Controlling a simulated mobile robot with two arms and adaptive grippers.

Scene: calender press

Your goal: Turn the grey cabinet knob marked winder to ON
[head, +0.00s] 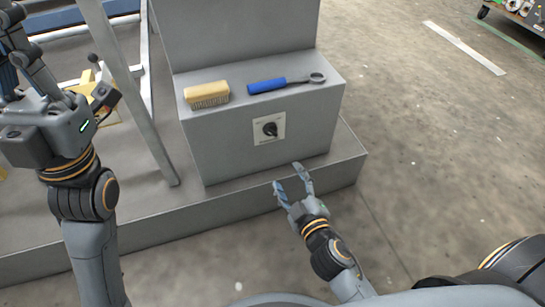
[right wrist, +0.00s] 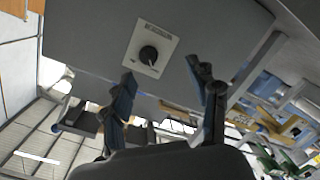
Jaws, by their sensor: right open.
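The grey cabinet (head: 215,150) stands in the middle of the head view. A black rotary knob (head: 270,129) sits on a pale square plate (head: 257,138) on its front face. The plate's lettering is too small to read. In the right wrist view the knob (right wrist: 149,54) is ahead of the fingers, with a white pointer line at its lower edge. My right gripper (head: 291,178) is open and empty, below and in front of the knob, apart from it. My left arm is raised at the left, with its gripper (head: 98,98) near the upper left; its fingers are unclear.
A wooden brush (head: 207,95) and a blue-handled wrench (head: 285,83) lie on the cabinet's top ledge. A grey post (head: 135,95) leans left of the cabinet. The cabinet stands on a grey plinth (head: 225,210).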

